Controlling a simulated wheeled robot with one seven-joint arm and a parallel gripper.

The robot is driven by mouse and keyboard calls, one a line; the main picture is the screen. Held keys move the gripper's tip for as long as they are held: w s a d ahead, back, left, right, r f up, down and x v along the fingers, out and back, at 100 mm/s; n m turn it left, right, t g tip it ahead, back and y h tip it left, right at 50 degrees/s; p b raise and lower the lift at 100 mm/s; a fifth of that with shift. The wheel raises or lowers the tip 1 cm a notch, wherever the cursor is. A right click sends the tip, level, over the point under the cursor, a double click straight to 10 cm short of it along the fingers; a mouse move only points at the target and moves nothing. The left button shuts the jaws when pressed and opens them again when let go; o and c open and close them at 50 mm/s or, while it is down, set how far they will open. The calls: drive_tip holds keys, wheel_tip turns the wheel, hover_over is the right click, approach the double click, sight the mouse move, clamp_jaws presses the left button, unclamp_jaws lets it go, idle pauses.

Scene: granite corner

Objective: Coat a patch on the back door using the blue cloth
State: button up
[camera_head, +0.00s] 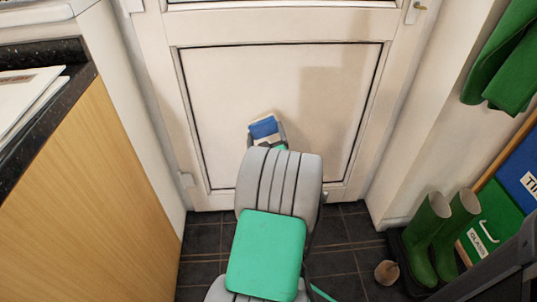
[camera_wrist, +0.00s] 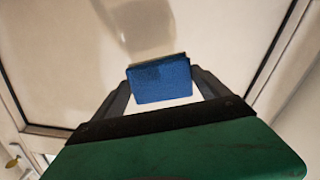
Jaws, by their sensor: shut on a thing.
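The back door (camera_head: 225,100) is white with a dark-edged lower panel and fills the middle of the head view; its panel also fills much of the wrist view (camera_wrist: 70,50). My gripper (camera_head: 266,131) is in front of the lower part of that panel. It is shut on the blue cloth (camera_head: 263,127), which shows as a small blue block between the fingers in the wrist view (camera_wrist: 160,82). The cloth is at or very near the panel; I cannot tell whether it touches. A darker, beige-grey area shows on the panel; whether it is shadow or coating is unclear.
A wooden cabinet with a dark worktop (camera_head: 85,78) stands at the left. Green boots (camera_head: 425,240), a green bin (camera_head: 492,215), a blue bin (camera_head: 515,180) and a hanging green garment (camera_head: 505,60) are at the right. A small round brownish object (camera_head: 387,272) lies on the dark tiles.

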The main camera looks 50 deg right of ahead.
drive_tip(key=shift+s+d+f+h, duration=0.15)
drive_tip(key=shift+s+d+h, duration=0.15)
drive_tip(key=shift+s, duration=0.15)
drive_tip(key=shift+w+d, duration=0.1)
drive_tip(key=shift+d, duration=0.05)
drive_tip(key=p+x, duration=0.1)
drive_tip(key=x, duration=0.3)
drive_tip(key=shift+x, duration=0.75)
drive_tip(key=shift+x, duration=0.9)
